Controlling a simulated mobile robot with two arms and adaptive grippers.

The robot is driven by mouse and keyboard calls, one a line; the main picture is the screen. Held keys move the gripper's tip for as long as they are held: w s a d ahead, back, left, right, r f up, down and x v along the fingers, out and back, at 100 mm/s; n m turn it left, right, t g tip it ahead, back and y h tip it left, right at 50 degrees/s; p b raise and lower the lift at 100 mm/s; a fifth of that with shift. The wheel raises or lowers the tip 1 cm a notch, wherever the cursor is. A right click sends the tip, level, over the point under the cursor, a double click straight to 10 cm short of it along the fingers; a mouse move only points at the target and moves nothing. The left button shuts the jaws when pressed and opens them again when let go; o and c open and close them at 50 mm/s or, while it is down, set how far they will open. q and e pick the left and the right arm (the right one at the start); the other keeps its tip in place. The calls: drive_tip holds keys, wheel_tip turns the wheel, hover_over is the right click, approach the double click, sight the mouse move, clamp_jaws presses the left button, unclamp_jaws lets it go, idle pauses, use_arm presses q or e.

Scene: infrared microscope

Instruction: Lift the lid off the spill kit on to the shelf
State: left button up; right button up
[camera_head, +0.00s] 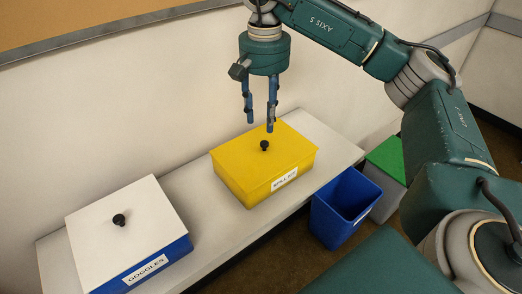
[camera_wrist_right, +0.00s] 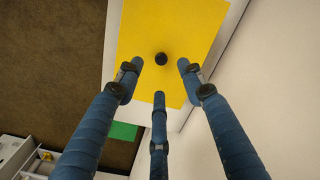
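The yellow spill kit (camera_head: 244,187) sits on the white shelf (camera_head: 205,200), its label facing front. Its yellow lid (camera_head: 285,152) is on the box, with a black knob (camera_head: 264,146) on top. My right gripper (camera_head: 259,126) is above the lid, pointing down, its blue fingers spread apart and empty. In the right wrist view the gripper (camera_wrist_right: 160,85) is open, and the knob (camera_wrist_right: 161,59) lies a little beyond the fingertips, not between them. The lid (camera_wrist_right: 185,30) fills the space behind the fingers. My left gripper is not in view.
A blue goggles box (camera_head: 165,262) with a white lid (camera_head: 105,215) and black knob stands on the shelf at left. Bare shelf lies between the boxes and right of the spill kit. A blue bin (camera_head: 335,222) and a green-lidded bin (camera_head: 388,160) stand on the floor in front.

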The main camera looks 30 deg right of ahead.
sight(265, 142)
drive_tip(key=f, duration=0.2)
drive_tip(key=shift+s+d+f, duration=0.1)
drive_tip(key=shift+s+f, duration=0.25)
drive_tip(key=shift+f, duration=0.05)
drive_tip(key=f+p, duration=0.1)
drive_tip(key=f, duration=0.1)
drive_tip(key=w+f+p, duration=0.1)
drive_tip(key=f+p, duration=0.1)
drive_tip(key=f, duration=0.1)
drive_tip(key=shift+d, duration=0.15)
drive_tip(key=shift+f, duration=0.3)
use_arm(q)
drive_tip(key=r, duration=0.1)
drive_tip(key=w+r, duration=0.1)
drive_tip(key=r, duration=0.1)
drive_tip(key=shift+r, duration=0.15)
use_arm(e)
clamp_jaws()
